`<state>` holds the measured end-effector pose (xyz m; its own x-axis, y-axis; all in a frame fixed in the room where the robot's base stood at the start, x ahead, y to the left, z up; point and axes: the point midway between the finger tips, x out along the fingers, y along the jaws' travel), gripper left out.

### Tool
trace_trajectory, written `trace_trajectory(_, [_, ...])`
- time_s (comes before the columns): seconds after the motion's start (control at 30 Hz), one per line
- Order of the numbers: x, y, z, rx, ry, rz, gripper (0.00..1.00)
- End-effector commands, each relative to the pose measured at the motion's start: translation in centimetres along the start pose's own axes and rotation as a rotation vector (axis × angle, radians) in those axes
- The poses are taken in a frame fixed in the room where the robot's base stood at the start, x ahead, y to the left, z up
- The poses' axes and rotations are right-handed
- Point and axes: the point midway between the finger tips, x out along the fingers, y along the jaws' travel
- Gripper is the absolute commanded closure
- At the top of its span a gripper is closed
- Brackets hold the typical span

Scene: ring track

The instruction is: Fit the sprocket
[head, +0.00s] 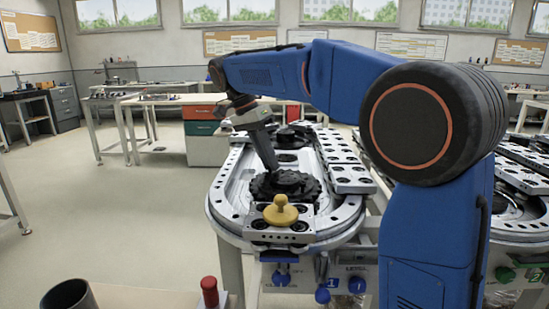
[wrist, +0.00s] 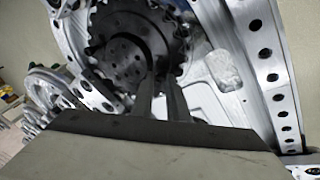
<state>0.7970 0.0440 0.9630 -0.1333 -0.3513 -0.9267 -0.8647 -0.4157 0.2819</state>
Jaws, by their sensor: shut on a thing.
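A black toothed sprocket (head: 285,186) sits at the near end of the grey metal ring track (head: 222,190). In the wrist view the sprocket (wrist: 125,50) shows its teeth, a ring of small holes and a round hub. My gripper (head: 274,168) reaches down onto it from above. In the wrist view the fingers of my gripper (wrist: 158,82) are close together at the hub's edge, shut on the sprocket. Whether the sprocket is fully seated cannot be told; what lies under it is hidden.
A yellow knob (head: 280,210) stands on the near block of the track, just in front of the sprocket. A second dark round part (head: 291,138) is at the far end. A red-topped post (head: 209,290) and a dark cup (head: 70,295) are at the front left. Open floor lies left.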

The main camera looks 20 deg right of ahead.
Motion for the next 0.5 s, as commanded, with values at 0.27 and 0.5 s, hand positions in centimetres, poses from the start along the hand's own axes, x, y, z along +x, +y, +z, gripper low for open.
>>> trace_trajectory(0.27, [0.42, -0.09, 0.1, 0.0, 0.0, 0.0, 1.0])
trace_trajectory(0.5, [0.78, -0.19, 0.19, 0.001, 0.0, 0.0, 1.0])
